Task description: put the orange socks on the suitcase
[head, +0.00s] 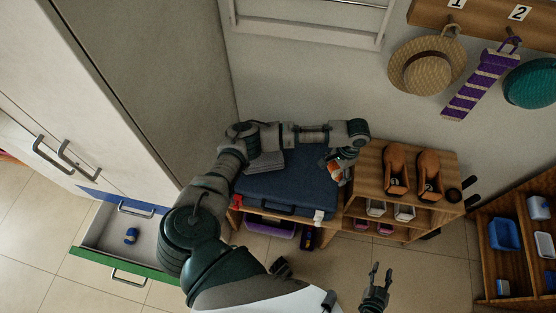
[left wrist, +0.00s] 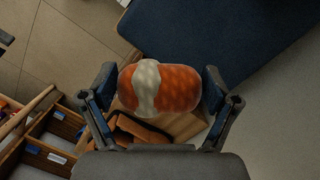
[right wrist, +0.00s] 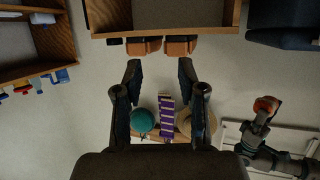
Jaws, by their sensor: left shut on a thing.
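The orange socks (left wrist: 180,88), a rolled bundle with a pale band, are between the fingers of my left gripper (left wrist: 160,90) in the left wrist view. In the head view my left gripper (head: 338,168) holds the socks (head: 335,172) by the right end of the dark blue suitcase (head: 285,192). The suitcase lies flat on the wooden bench and also fills the top of the left wrist view (left wrist: 220,30). I cannot tell the socks' height above it. My right gripper (head: 381,275) is open and empty, low in front of the bench; its spread fingers show in the right wrist view (right wrist: 160,75).
Brown shoes (head: 397,170) stand on the wooden shelf (head: 370,160) to the right. Hats and a purple scarf (head: 480,83) hang above.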

